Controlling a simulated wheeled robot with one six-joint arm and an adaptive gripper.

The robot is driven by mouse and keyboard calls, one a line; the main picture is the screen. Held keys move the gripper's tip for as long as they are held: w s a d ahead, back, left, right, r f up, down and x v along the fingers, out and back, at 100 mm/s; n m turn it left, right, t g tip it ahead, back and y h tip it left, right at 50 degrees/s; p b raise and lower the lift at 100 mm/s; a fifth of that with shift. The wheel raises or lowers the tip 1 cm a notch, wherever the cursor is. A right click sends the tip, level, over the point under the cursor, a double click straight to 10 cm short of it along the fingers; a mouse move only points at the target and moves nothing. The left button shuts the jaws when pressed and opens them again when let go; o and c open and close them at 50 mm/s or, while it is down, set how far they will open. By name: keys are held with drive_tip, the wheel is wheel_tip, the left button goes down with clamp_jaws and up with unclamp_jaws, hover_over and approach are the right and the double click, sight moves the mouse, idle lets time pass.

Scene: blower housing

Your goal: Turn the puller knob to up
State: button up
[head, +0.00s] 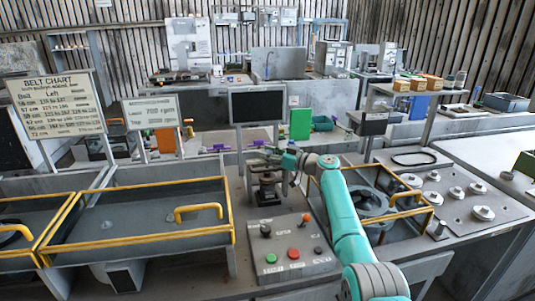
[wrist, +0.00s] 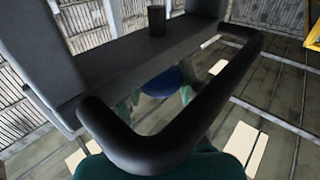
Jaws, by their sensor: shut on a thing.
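The puller (head: 266,192) is a small dark and metal stand on the bench, left of my arm. My gripper (head: 268,155) is at the top of it, seen small and from behind. The gripper appears shut on the puller knob, which its jaws and wrist mostly hide, so the knob's setting cannot be read. In the wrist view a bent black bar (wrist: 180,140) crosses close to the camera. Behind it is a dark flat beam (wrist: 120,62) with a short dark cylinder (wrist: 157,20) on it. The fingertips are not clear there.
A control panel (head: 290,250) with coloured buttons and a black knob lies in front of the puller. A yellow-railed tray (head: 150,215) is at left. A housing (head: 368,200) inside a yellow rail is right of my arm. A dark screen (head: 257,105) stands behind.

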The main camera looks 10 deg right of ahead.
drive_tip(key=shift+f+n+g+y, duration=0.1)
drive_tip(key=shift+n+g+y, duration=0.4)
drive_tip(key=shift+g, duration=0.1)
idle(0.3)
drive_tip(key=o, duration=1.2)
drive_tip(key=shift+c, duration=0.2)
drive_tip(key=shift+m+t+h, duration=0.6)
drive_tip(key=shift+t, duration=0.1)
drive_tip(key=shift+a+m+t+h, duration=0.1)
drive_tip(key=shift+m+t+h, duration=1.7)
drive_tip(key=shift+h, duration=0.4)
drive_tip(key=shift+m+t+h, duration=0.8)
drive_tip(key=shift+m+h, duration=0.6)
drive_tip(key=shift+h, duration=0.7)
drive_tip(key=shift+m+h, duration=0.7)
drive_tip(key=shift+h, duration=0.3)
